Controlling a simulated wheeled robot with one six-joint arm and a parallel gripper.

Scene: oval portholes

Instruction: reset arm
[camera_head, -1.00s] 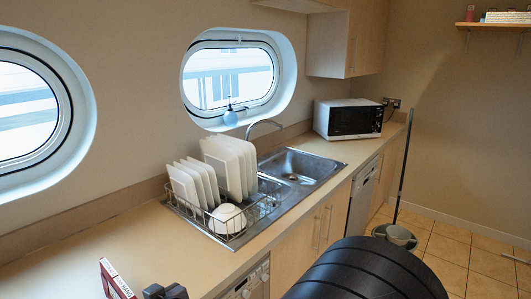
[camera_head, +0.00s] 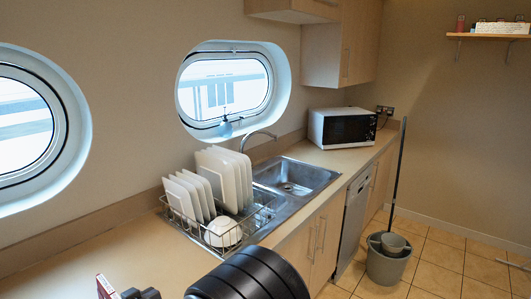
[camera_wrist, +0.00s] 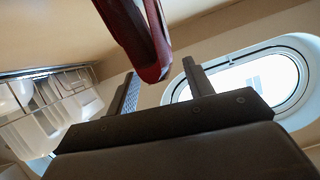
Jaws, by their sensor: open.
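My gripper (camera_wrist: 163,84) is open in the wrist view, with its two dark fingers apart. Its dark tips (camera_head: 140,294) also show at the bottom edge of the head view. A dark red object (camera_wrist: 140,38) is in the wrist view, just past the fingertips and not clasped; I cannot tell if it touches them. A red box with white markings (camera_head: 106,287) is on the counter at the bottom left of the head view, beside the gripper. Its lower part is cut off by the frame. My black arm covers part of the counter front.
A dish rack (camera_head: 246,230) with white plates and a bowl (camera_head: 222,231) stands by the sink (camera_head: 296,178). A microwave (camera_head: 342,128) is at the counter's far end. A grey bucket (camera_head: 386,266) with a mop stands on the floor. Oval portholes (camera_head: 226,88) line the wall.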

